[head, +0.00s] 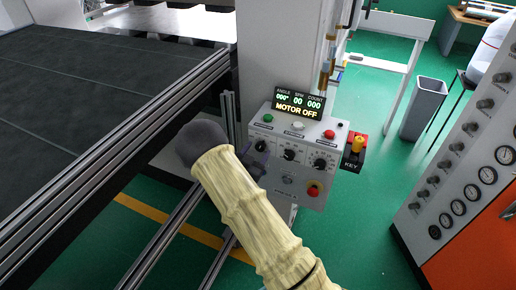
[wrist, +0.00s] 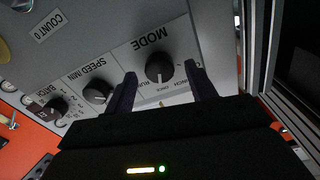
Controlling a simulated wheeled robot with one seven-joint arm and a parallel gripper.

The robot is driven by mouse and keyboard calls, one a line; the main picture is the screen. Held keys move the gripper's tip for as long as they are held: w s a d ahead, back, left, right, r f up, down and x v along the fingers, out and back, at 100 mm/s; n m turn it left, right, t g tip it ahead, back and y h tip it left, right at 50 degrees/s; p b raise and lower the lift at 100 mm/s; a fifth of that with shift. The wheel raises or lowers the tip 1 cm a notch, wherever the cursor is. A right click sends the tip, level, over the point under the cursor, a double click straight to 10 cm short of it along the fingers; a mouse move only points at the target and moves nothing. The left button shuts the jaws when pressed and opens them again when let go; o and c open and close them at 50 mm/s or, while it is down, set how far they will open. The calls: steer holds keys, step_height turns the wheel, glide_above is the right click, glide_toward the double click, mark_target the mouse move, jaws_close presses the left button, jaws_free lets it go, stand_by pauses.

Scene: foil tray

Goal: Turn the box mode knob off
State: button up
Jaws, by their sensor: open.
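The control box (head: 303,137) stands on a post beside the machine, and its display (head: 298,105) reads MOTOR OFF. In the wrist view the mode knob (wrist: 159,68) is a round black knob below the word MODE, with RUN and INCH printed around it. A light mark shows on the knob's lower edge; the exact setting is hard to tell. My gripper (wrist: 160,74) is open, one dark finger on each side of the knob, with gaps showing. I cannot tell whether the fingertips reach its depth.
The speed knob (wrist: 97,91) and batch knob (wrist: 55,106) sit beside the mode knob. A red button (head: 314,189) and a yellow-and-red key switch (head: 355,148) are farther right. Metal rails (head: 185,235) run close left of the box.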

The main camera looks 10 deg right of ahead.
steer(key=shift+w+d, duration=0.4)
steer(key=shift+w, duration=0.2)
steer(key=c, duration=1)
